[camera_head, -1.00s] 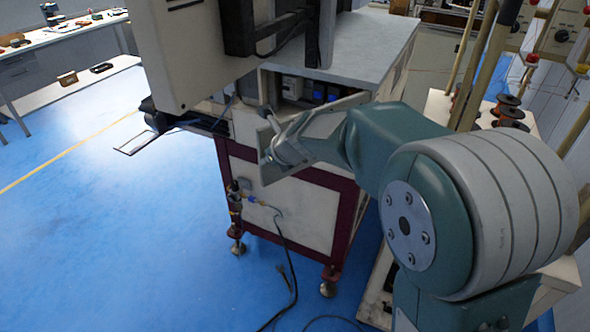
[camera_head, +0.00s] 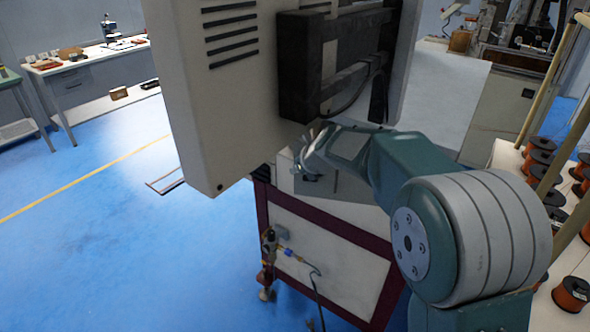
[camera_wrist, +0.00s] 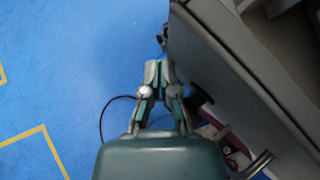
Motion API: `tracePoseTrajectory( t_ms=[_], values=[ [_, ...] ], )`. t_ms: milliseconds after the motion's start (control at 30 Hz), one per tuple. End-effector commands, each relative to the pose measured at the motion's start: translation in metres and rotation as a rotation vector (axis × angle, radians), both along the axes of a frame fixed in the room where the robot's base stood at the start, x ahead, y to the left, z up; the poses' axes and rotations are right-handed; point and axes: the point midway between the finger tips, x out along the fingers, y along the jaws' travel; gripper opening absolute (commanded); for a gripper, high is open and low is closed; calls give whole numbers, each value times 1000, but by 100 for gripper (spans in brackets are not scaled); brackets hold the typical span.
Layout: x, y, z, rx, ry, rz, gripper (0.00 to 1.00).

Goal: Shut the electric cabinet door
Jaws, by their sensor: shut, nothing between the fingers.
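My gripper shows in the wrist view (camera_wrist: 160,70) with its fingers together and nothing between them. In the head view it (camera_head: 308,158) is just below the lower edge of the big hanging control box, in front of the machine. A grey panel (camera_head: 338,186), which looks like the cabinet door, shows below and behind my wrist. The cabinet's inside is hidden by the control box and my arm. In the wrist view a large grey panel (camera_wrist: 235,75) runs close along the right of the fingers; I cannot tell whether they touch.
The hanging control box (camera_head: 215,110) fills the middle above my gripper. The machine's maroon frame (camera_head: 340,233) with hose fittings (camera_head: 275,248) stands below. A white table with wire spools (camera_head: 570,293) is at the right. Blue floor (camera_head: 120,240) is free at the left.

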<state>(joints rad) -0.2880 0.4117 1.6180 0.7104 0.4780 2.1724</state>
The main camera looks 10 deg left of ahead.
Motion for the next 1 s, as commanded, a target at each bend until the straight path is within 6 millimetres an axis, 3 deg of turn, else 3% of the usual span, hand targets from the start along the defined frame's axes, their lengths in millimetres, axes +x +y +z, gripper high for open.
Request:
tracePoseTrajectory(
  t_ms=[667, 800, 1000],
  values=[
    [-3, -3, 4, -1, 0, 1, 0],
    [-14, -11, 20, -3, -4, 1, 0],
    [-45, -38, 20, -3, 0, -2, 0]
  ],
)
